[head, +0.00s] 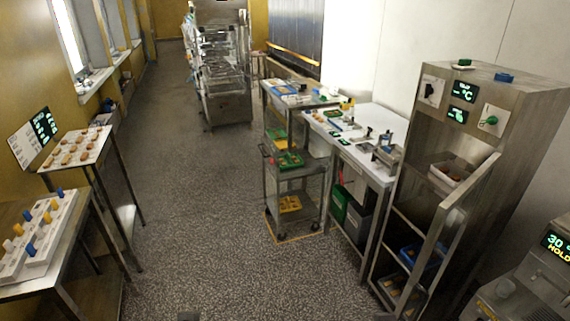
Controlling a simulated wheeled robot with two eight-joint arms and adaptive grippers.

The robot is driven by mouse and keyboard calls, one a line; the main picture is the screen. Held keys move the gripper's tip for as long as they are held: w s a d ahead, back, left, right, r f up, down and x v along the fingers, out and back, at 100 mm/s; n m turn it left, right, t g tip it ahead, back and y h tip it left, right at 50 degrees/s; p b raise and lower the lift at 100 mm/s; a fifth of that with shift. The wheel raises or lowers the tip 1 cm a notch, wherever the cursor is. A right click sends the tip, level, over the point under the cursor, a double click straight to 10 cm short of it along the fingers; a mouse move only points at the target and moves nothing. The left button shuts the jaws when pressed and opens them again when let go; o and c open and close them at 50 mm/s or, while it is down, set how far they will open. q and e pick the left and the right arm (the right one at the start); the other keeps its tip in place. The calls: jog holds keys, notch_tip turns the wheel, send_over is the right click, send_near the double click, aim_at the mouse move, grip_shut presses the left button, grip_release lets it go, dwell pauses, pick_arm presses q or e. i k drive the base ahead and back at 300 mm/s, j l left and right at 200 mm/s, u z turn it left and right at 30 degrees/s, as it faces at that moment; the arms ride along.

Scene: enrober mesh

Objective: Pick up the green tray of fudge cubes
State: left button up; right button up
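A green tray (289,161) with small brownish pieces lies on the upper deck of a metal trolley (296,185) in the middle of the head view. Another green tray (275,134) shows just behind it, partly hidden. The pieces are too small to tell whether they are fudge cubes.
A workbench (378,170) with tools stands right of the trolley, beside a tall metal rack cabinet (462,130). Two metal tables (82,240) (100,150) line the left wall. A yellow tray (290,203) is on the trolley's low shelf. The speckled floor (200,210) between is clear.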

aim_at(289, 160)
jog(key=i+u, duration=0.2)
jog(key=i, duration=2.55)
jog(key=i+z, duration=0.25)
jog(key=i, duration=0.2)
jog(key=i+j+z, duration=0.2)
jog(key=i, duration=0.3)
jog(key=i+j+z, duration=0.25)
jog(key=i, duration=0.2)
